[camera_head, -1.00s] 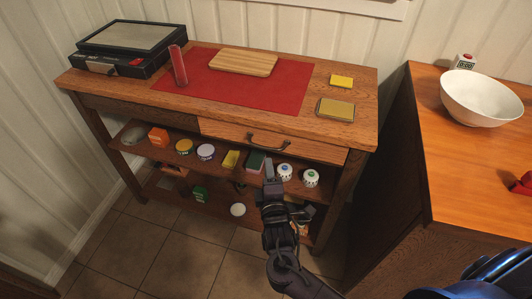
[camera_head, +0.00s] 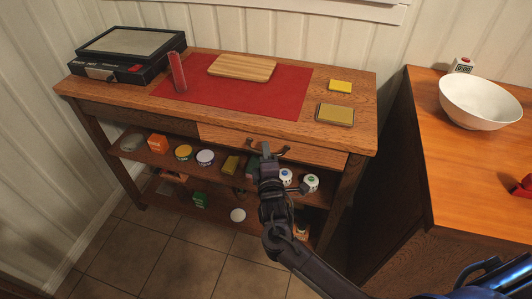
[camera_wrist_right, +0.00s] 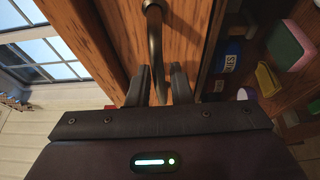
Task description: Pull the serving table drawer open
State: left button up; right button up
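The wooden serving table (camera_head: 345,92) stands against the wall, its drawer (camera_head: 315,153) below the top at the right. The drawer front looks about flush with the frame. Its dark curved handle (camera_head: 284,150) is partly hidden behind my right gripper (camera_head: 265,152) in the head view. In the right wrist view the handle (camera_wrist_right: 154,40) runs down between the two fingers of my right gripper (camera_wrist_right: 160,84). The fingers are apart, with a visible gap beside the handle. Whether one finger touches it I cannot tell. My left gripper is not in view.
The table top holds a black grill-like box (camera_head: 130,50), a red mat (camera_head: 215,90), a wooden board (camera_head: 242,67) and a red upright item (camera_head: 177,73). Jars and boxes fill the shelf below the drawer. A counter with a white bowl (camera_head: 480,103) stands at right.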

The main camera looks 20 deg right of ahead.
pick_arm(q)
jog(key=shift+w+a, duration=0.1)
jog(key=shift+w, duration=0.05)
pick_arm(e)
grip_shut()
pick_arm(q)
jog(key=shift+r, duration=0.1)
pick_arm(e)
jog(key=shift+s+a, duration=0.1)
